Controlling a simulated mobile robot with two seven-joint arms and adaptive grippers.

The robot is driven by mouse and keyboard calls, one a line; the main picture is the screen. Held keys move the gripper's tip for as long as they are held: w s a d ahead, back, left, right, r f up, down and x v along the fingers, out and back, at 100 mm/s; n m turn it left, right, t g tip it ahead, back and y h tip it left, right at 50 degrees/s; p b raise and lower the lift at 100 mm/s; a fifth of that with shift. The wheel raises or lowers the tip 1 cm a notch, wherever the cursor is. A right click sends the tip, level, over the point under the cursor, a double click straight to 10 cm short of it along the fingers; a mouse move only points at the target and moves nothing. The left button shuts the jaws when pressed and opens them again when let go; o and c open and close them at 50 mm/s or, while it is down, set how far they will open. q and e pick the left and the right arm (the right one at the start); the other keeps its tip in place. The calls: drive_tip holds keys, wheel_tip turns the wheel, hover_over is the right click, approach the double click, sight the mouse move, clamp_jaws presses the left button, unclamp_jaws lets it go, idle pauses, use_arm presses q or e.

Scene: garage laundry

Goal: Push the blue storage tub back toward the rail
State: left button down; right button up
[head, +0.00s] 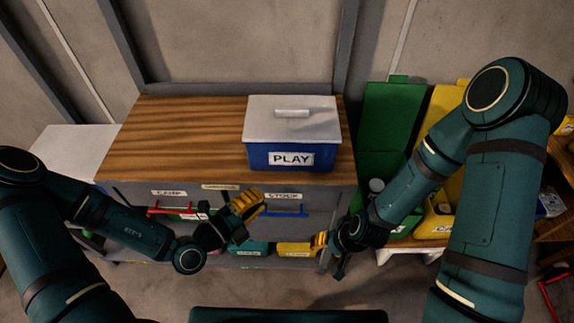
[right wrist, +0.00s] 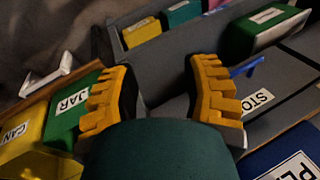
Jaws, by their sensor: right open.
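The blue storage tub (head: 291,156) has a pale grey lid with a handle and a white PLAY label. It sits upright on the right part of the wooden top, set back from the front edge. Part of it shows at the lower right of the right wrist view (right wrist: 262,161). A grey rail (head: 235,88) runs along the wall behind the top. My left gripper (head: 246,204) is in front of the cabinet, left of and below the tub, not touching it; its finger gap is unclear. My right gripper (head: 322,242) is open and empty, low before the cabinet; its spread fingers show in the wrist view (right wrist: 163,90).
The wooden top (head: 170,145) is clear left of the tub. The grey cabinet below has labelled drawers with a red handle (head: 168,211) and a blue handle (head: 285,211). Green (head: 390,125) and yellow bins stand at right, partly behind my right arm.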

use_arm(q)
drive_tip(key=b, duration=0.5)
approach(295, 157)
drive_tip(key=x, duration=0.5)
drive_tip(key=shift+s+d, duration=0.1)
drive_tip(key=shift+d, duration=0.5)
drive_tip(key=shift+w, duration=0.55)
drive_tip(key=shift+w, duration=0.1)
